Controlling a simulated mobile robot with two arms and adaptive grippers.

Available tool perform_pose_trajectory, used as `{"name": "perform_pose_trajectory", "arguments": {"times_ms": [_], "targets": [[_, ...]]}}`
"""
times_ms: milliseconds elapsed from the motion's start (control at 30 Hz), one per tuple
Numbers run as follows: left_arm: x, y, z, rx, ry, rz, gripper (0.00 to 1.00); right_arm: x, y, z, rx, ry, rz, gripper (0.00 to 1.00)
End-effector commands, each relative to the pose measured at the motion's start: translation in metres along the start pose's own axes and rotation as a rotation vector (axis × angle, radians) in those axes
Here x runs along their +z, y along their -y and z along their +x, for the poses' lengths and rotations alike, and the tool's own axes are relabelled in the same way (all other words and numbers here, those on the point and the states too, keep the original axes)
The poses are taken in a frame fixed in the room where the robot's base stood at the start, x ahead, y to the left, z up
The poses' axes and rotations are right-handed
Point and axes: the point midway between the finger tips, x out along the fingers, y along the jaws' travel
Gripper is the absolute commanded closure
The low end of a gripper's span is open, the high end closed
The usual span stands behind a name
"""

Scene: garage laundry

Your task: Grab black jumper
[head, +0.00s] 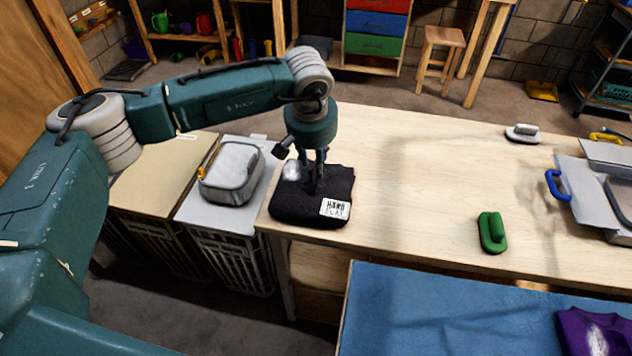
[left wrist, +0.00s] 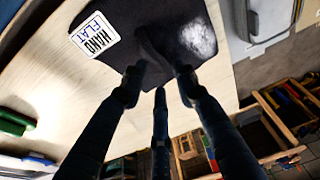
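The black jumper (head: 290,206) lies folded in a thick pad on the left end of the pale wooden table. It carries a white "HAND FLAT" label (head: 335,208) and a pale shiny patch. It also shows in the left wrist view (left wrist: 190,15). My left gripper (head: 317,174) points down right over the jumper. In the left wrist view its fingertips (left wrist: 160,82) are spread apart at the jumper's edge, with a dark fold or shadow beyond them. I cannot tell whether they touch the cloth. My right gripper is not in view.
A grey zipped case (head: 231,172) sits left of the table on a light-topped hamper. A green-handled brush (head: 492,232), a white-handled one (head: 523,133) and a grey box with a blue handle (head: 590,185) are farther right. The table's middle is clear. A blue surface (head: 440,310) is in front.

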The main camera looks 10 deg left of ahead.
Motion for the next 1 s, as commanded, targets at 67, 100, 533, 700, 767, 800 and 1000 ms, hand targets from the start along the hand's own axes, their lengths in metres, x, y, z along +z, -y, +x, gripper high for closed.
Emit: {"name": "perform_pose_trajectory", "arguments": {"times_ms": [67,100,533,700,767,800,1000], "targets": [[0.000,-0.001,0.005,0.000,0.003,0.000,0.70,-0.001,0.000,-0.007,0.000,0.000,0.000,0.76],[0.000,-0.001,0.010,0.000,0.004,0.000,0.70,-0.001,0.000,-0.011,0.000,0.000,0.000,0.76],[-0.001,-0.003,0.052,0.002,0.000,0.000,0.70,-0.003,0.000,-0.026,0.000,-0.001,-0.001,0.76],[-0.001,-0.002,0.052,0.002,0.000,0.000,0.80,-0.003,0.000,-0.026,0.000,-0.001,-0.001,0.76],[-0.001,-0.002,0.052,0.002,0.001,0.000,0.92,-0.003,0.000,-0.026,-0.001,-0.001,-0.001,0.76],[-0.001,-0.002,0.052,0.002,0.001,0.000,1.00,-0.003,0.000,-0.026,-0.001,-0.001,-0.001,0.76],[-0.002,-0.002,0.051,0.002,-0.002,-0.001,1.00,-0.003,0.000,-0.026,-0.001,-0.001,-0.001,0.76]]}}
